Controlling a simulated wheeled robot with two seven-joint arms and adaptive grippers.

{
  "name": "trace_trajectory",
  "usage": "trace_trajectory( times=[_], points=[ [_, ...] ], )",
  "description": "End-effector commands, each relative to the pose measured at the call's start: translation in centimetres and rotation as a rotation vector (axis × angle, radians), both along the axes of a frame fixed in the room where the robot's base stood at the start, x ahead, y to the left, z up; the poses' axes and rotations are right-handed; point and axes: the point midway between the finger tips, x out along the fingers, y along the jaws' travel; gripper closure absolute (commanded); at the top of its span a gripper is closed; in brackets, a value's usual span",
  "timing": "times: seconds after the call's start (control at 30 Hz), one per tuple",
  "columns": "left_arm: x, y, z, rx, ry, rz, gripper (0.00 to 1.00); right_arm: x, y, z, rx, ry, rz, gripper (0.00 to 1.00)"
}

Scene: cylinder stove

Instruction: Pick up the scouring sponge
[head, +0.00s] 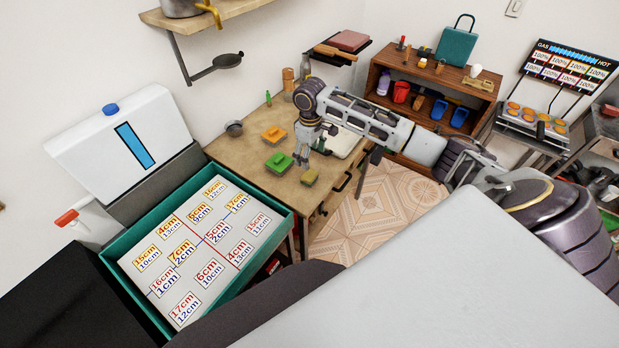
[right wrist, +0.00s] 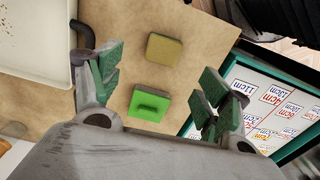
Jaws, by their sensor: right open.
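The scouring sponge (head: 310,177), a small block with a yellowish-brown top, lies flat on the wooden table near its front edge. In the right wrist view the sponge (right wrist: 164,49) has a thin green edge and lies in the upper middle. A green block with a raised handle (head: 279,162) lies beside it, apart from it, and also shows in the right wrist view (right wrist: 150,104). My right gripper (head: 311,151) is open and empty above the table near both. Its spread fingers (right wrist: 164,92) frame the green block. My left gripper is out of view.
A white tray (right wrist: 35,40) lies beside my fingers in the right wrist view. A green-rimmed box with number cards (head: 290,222) adjoins the table.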

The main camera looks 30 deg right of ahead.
Motion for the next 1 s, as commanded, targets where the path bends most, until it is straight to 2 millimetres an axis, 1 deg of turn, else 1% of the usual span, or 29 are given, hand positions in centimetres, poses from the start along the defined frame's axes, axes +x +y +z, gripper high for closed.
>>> trace_trajectory(
  times=[0.03, 0.2, 0.4, 0.53, 0.87, 1.0],
  points=[
    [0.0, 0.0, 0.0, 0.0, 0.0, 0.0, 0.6, 0.0, 0.0, -0.7, 0.001, 0.001, -0.001, 0.23],
    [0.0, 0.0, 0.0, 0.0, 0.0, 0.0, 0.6, -0.1, 0.0, -3.0, 0.0, 0.002, 0.0, 0.23],
    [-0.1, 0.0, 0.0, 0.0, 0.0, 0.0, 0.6, 0.0, 0.1, -5.0, 0.001, 0.001, 0.001, 0.23],
    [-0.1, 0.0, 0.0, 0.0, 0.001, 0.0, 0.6, 0.0, 0.0, -5.5, 0.001, -0.001, 0.0, 0.23],
    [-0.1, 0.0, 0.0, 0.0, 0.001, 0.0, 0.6, 0.0, 0.0, -5.6, 0.0, 0.0, 0.0, 0.23],
    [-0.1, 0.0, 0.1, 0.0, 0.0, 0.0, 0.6, -0.1, 0.1, -6.1, 0.001, 0.001, 0.0, 0.23]
  ],
)
